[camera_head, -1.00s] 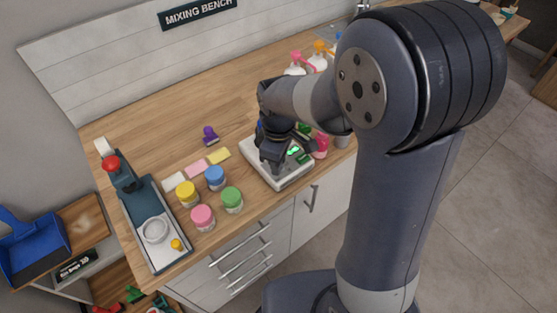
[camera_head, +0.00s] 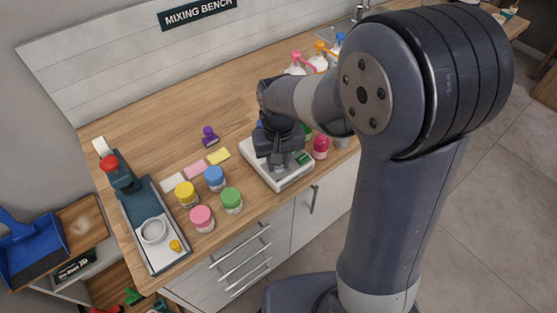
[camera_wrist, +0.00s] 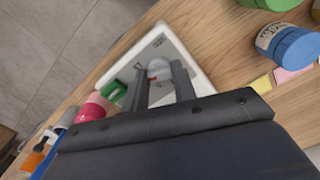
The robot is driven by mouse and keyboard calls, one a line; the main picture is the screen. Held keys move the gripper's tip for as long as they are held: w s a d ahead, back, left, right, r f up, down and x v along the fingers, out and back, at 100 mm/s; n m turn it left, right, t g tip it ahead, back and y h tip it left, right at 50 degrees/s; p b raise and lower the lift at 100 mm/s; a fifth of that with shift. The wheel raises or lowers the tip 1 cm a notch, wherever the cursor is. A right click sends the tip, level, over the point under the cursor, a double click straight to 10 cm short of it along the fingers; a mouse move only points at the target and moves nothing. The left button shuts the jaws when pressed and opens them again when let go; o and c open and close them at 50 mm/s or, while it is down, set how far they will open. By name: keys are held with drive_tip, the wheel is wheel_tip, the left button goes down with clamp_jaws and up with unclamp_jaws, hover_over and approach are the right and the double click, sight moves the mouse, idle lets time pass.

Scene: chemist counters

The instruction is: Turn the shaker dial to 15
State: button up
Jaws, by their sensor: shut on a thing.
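The shaker (camera_head: 293,183) is a low white and grey box near the bench's front edge. Its pale corner also shows in the wrist view (camera_wrist: 186,46). My gripper (camera_head: 279,168) points down over it. In the wrist view the fingers (camera_wrist: 160,86) stand on both sides of the pale round dial (camera_wrist: 158,68) and are shut on it. A small red mark shows beside one finger. The dial's scale and pointer cannot be read. In the head view my gripper covers the dial and the shaker's display.
A pink bottle (camera_head: 321,147) stands close to the shaker's right side. Jars with yellow (camera_head: 186,190), blue (camera_head: 214,176), pink (camera_head: 202,216) and green (camera_head: 231,197) lids stand to its left. Spray bottles (camera_head: 317,60) stand behind.

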drive_tip(key=shift+m, duration=2.2)
drive_tip(key=o, duration=1)
wheel_tip(320, 180, up, 11)
drive_tip(key=shift+f, duration=0.15)
